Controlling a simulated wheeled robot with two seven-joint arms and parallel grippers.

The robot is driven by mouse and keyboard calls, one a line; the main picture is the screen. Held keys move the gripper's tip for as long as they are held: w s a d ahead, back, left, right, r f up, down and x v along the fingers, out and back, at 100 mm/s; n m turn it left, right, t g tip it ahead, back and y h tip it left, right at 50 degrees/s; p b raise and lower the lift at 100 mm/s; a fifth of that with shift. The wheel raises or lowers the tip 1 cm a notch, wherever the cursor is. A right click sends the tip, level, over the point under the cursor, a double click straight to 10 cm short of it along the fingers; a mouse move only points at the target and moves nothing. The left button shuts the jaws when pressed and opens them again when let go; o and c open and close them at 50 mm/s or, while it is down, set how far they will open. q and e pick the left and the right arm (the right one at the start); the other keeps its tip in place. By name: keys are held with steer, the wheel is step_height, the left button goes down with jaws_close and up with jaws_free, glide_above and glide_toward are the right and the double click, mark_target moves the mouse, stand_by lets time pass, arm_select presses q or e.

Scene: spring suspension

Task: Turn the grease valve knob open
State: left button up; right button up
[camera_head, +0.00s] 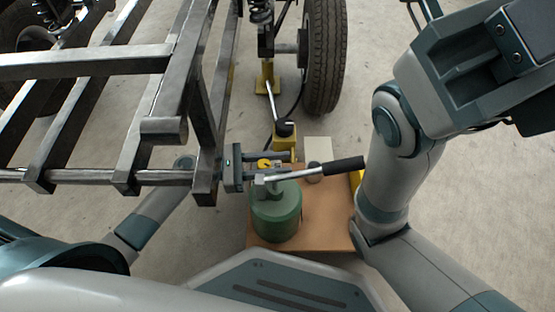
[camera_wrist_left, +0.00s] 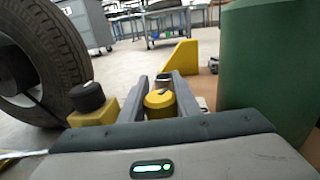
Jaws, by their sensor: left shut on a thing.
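The grease valve knob (camera_head: 264,163) is small, round and yellow, beside the top of the green grease pump (camera_head: 275,218). In the left wrist view the knob (camera_wrist_left: 159,99) sits between the two grey fingers. My left gripper (camera_head: 273,158) reaches in from the left past the frame and is shut on the knob. The fingers (camera_wrist_left: 164,90) lie on either side of it. The pump's lever, with a black grip (camera_head: 344,165), crosses in front of the knob in the head view. My right arm is on the right; its gripper is out of view.
A metal vehicle frame (camera_head: 150,128) stands close to my left arm. A tyre (camera_head: 324,60) and a yellow jack (camera_head: 267,80) stand behind. The pump rests on a brown board (camera_head: 325,232). Open floor lies to the right.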

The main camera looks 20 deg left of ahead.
arm_select(q)
steer(key=m+g, duration=0.1)
steer(key=g, duration=0.1)
steer(key=s+m+g+h, duration=0.1)
steer(key=m+g, duration=0.1)
steer(key=g, duration=0.1)
steer(key=shift+d+r+m+g, duration=0.1)
steer(key=shift+m+g, duration=0.2)
steer(key=shift+s+m+g, duration=0.3)
steer(key=shift+m+g, duration=0.4)
steer(key=shift+g, duration=0.4)
steer(key=shift+s+m+g, duration=0.25)
steer(key=shift+m+g, duration=0.45)
steer(key=shift+g, duration=0.4)
steer(key=o, duration=1)
steer(key=shift+o, duration=0.2)
steer(key=shift+w+a, duration=0.2)
steer(key=shift+a, duration=1.05)
steer(key=shift+w+a, duration=0.25)
steer(key=shift+a, duration=0.95)
steer(key=shift+w+a, duration=0.2)
steer(key=shift+a, duration=1.05)
